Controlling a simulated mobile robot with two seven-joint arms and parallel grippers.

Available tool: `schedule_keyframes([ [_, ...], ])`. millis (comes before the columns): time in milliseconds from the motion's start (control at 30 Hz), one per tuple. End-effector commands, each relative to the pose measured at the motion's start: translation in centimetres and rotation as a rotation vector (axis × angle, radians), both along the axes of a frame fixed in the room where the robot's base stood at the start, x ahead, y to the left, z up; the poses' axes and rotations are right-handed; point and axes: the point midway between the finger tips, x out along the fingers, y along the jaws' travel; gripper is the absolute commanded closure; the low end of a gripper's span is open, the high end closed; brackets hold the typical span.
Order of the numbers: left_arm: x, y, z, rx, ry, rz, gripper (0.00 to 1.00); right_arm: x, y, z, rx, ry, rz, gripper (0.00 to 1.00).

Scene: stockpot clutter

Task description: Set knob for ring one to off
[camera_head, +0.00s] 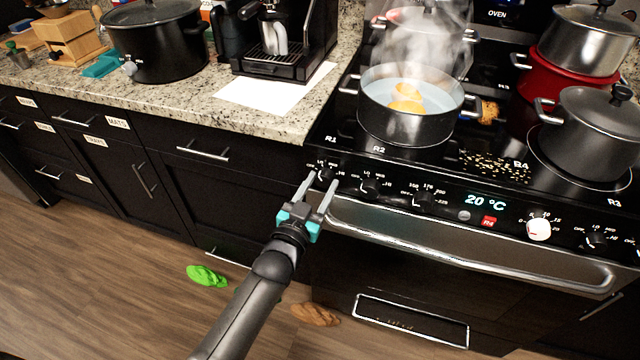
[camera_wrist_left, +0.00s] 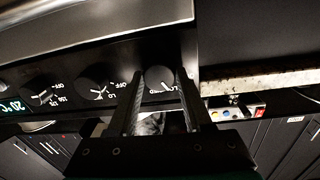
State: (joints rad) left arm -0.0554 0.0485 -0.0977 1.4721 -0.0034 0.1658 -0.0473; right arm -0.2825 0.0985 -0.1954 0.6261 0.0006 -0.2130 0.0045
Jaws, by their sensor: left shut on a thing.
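The stove's front panel carries a row of black knobs. The leftmost knob (camera_head: 326,174), below the R1 mark, is the one at my left gripper (camera_head: 318,180). In the left wrist view this knob (camera_wrist_left: 158,77) sits between my two finger tips (camera_wrist_left: 160,80), and the gripper is shut on it. A white pointer mark shows on its face near the LO and MED print; its exact setting is hard to read. A second black knob (camera_head: 371,187) is just to the right, with its own OFF and LO print. My right gripper is not in view.
A steaming pan (camera_head: 375,119) with yellow pieces in it stands at the front left of the cooktop. The oven handle (camera_head: 470,252) runs below the knobs. A green thing (camera_head: 207,275) and a brown one (camera_head: 315,314) lie on the floor.

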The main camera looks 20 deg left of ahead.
Motion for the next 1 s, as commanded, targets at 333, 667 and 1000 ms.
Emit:
schedule_keyframes([
  [333, 0.0, 0.0, -0.1, -0.278, 0.012, -0.001, 1.0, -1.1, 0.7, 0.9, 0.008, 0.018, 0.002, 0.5],
  [667, 0.0, 0.0, -0.2, -0.533, 0.02, -0.001, 1.0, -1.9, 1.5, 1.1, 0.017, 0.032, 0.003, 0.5],
  [1000, 0.0, 0.0, -0.2, -0.673, 0.025, -0.001, 1.0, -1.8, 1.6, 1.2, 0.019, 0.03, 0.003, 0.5],
])
